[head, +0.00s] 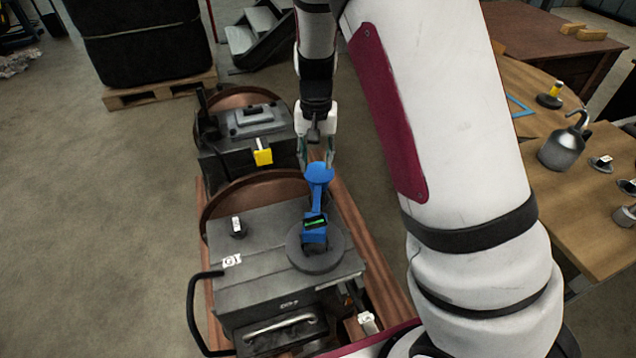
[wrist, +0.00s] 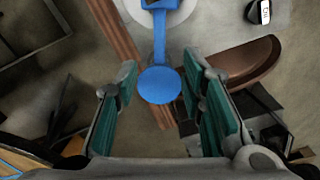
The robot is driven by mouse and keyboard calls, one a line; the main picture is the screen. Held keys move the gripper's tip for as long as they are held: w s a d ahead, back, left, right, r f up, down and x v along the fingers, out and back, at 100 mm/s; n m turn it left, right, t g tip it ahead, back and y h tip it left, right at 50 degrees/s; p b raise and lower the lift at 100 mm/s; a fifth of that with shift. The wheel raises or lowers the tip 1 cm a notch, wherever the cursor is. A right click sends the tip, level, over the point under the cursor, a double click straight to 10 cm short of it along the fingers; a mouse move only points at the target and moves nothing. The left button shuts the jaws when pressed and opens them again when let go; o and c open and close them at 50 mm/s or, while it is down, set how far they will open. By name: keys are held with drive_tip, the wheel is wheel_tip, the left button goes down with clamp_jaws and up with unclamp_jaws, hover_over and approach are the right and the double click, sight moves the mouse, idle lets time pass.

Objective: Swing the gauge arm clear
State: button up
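The blue gauge arm (head: 317,195) stands on a round grey base (head: 316,262) on top of the near dark machine block. It has a small dark display with green marks, and its round blue end points away toward my gripper. My gripper (head: 317,158) is at that far end, pointing down. In the wrist view the blue round end (wrist: 159,85) lies between the two teal-padded fingers of my gripper (wrist: 160,110), with gaps on both sides. The fingers are spread and not seen touching it. The height between fingertips and arm is hard to tell.
The near machine block (head: 262,262) carries a small dark knob (head: 238,228) and a "G" label. A second block (head: 247,140) with a yellow tag stands behind. A wooden bench (head: 585,185) with an oil can (head: 564,147) is at right. Open floor lies at left.

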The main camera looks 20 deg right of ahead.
sight(317, 198)
wheel_tip(317, 198, down, 14)
drive_tip(key=shift+r+b, duration=0.15)
drive_tip(key=shift+b, duration=0.5)
clamp_jaws()
